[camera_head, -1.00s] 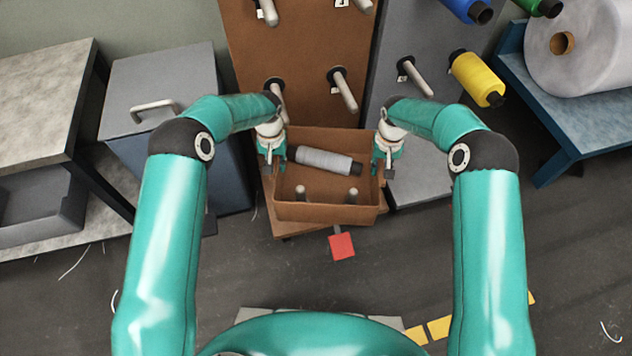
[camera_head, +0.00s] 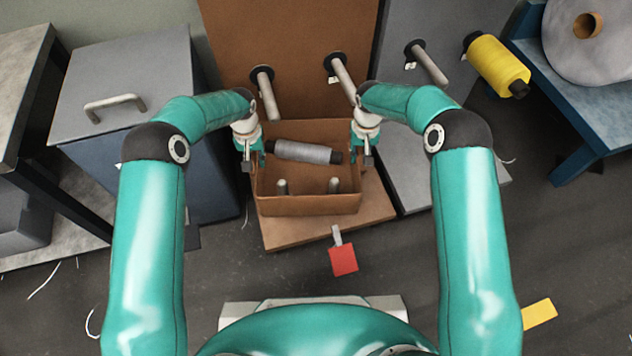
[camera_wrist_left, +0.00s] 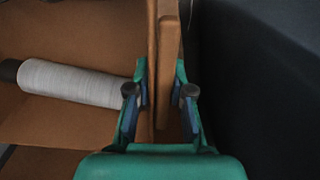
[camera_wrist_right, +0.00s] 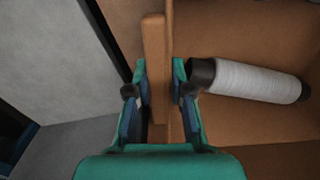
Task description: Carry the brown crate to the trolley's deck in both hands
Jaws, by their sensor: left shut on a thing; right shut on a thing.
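The brown crate (camera_head: 310,206) is an open box between my two grippers, upright in the head view.
A tall brown panel (camera_head: 290,35) with pegs stands behind the crate. A blue cabinet with a grey lid (camera_head: 150,75) is at the left, a grey panel with a yellow spool (camera_head: 497,65) at the right. A red tag (camera_head: 343,260) hangs in front of the board.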

